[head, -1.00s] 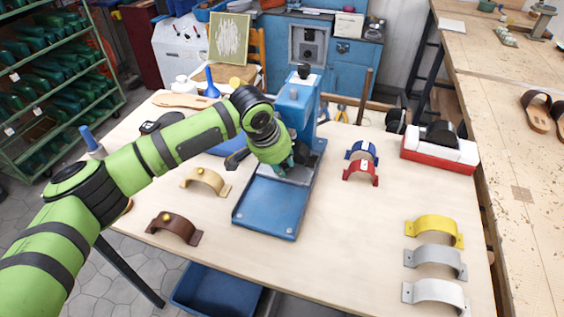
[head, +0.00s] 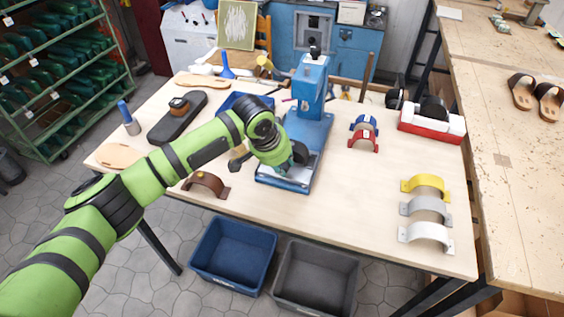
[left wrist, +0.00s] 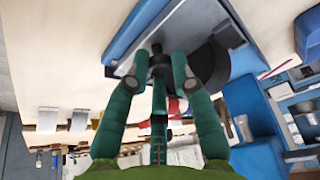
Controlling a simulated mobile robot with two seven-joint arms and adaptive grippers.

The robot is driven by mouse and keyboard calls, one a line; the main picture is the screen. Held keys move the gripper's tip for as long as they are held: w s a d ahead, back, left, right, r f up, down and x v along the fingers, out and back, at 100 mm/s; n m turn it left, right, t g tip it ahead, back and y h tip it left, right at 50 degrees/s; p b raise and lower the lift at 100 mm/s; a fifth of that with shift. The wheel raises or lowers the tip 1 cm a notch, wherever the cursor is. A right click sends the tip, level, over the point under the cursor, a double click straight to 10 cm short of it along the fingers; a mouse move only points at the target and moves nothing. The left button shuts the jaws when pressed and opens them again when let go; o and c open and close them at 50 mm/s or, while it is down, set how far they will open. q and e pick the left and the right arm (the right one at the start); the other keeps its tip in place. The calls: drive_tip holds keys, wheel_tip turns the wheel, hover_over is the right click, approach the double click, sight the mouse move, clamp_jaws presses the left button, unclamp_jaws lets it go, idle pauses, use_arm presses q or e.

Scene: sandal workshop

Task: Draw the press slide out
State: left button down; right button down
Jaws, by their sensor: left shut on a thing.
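The blue press (head: 309,95) stands upright on the table, its long blue base reaching toward the front edge. The press slide, a grey metal plate (head: 287,182), lies at the front part of that base, away from the column. My left gripper (head: 288,170) is over the slide and hides part of it. In the left wrist view the slide (left wrist: 128,66) lies along the blue base, and my green left gripper (left wrist: 158,72) is shut around its dark knob (left wrist: 157,59). A black rounded part (left wrist: 208,66) sits beside the fingers. My right gripper is not in view.
A brown strap (head: 206,184) lies left of the press base. Blue and red straps (head: 363,135) are to the right, with yellow, grey and white ones further right. Blue (head: 232,256) and grey (head: 315,280) bins stand below the table's front edge.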

use_arm(q)
drive_tip(key=c, duration=1.5)
unclamp_jaws()
drive_tip(key=shift+s+f, duration=0.1)
drive_tip(key=o, duration=0.4)
drive_tip(key=shift+o, duration=0.2)
drive_tip(key=shift+r, duration=0.2)
drive_tip(key=v, duration=1.2)
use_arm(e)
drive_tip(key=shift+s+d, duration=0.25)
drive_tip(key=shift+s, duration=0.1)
